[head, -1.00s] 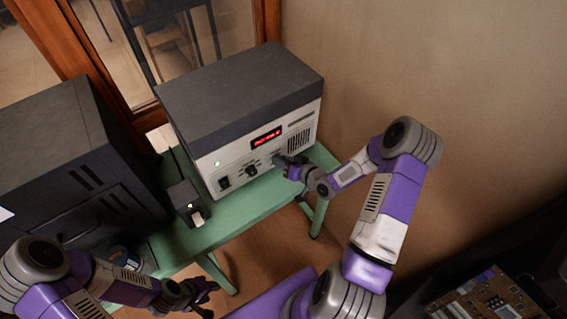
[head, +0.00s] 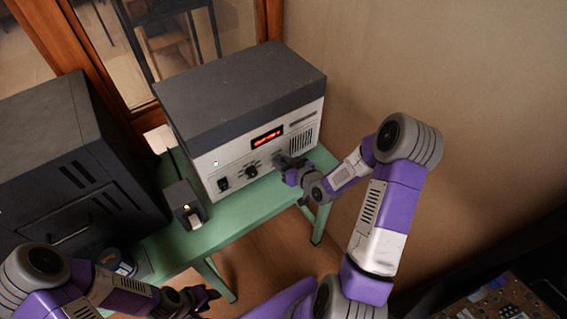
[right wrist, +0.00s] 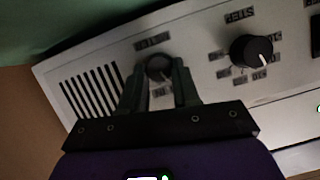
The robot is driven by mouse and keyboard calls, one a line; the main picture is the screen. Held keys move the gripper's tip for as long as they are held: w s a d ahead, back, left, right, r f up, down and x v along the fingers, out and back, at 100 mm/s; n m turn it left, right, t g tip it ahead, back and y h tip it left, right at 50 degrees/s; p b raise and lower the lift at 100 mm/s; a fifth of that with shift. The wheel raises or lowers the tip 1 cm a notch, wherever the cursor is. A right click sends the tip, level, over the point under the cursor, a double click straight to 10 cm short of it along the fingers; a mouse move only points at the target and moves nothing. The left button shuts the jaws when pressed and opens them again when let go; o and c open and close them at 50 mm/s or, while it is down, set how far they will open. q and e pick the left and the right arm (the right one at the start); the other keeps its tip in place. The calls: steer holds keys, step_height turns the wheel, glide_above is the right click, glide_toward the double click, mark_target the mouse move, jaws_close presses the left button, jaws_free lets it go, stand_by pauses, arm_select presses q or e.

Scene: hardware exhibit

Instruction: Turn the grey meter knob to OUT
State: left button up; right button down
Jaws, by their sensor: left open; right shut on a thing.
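The grey meter knob (right wrist: 158,68) sits on the pale front panel of a dark-topped instrument (head: 240,95). My right gripper (right wrist: 158,85) is shut on this knob, one finger on each side, in the right wrist view. In the head view my right gripper (head: 280,160) is at the panel's lower right and hides most of the knob. Small labels lie around the knob, upside down and too blurred to read, so I cannot tell which position it points to. My left gripper (head: 211,298) is open and empty, low in front of the green table, away from the instrument.
A black knob (right wrist: 250,50) with a white mark is beside the grey one. A red display (head: 267,137) is lit above. A small dark box (head: 184,204) stands on the green table (head: 235,208). A large dark cabinet (head: 70,165) is at left.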

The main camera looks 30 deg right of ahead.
steer(key=c, duration=0.8)
jaws_free()
steer(key=v, duration=0.7)
steer(key=shift+s+r+p, duration=0.1)
steer(key=shift+s+p, duration=0.15)
steer(key=shift+p, duration=0.15)
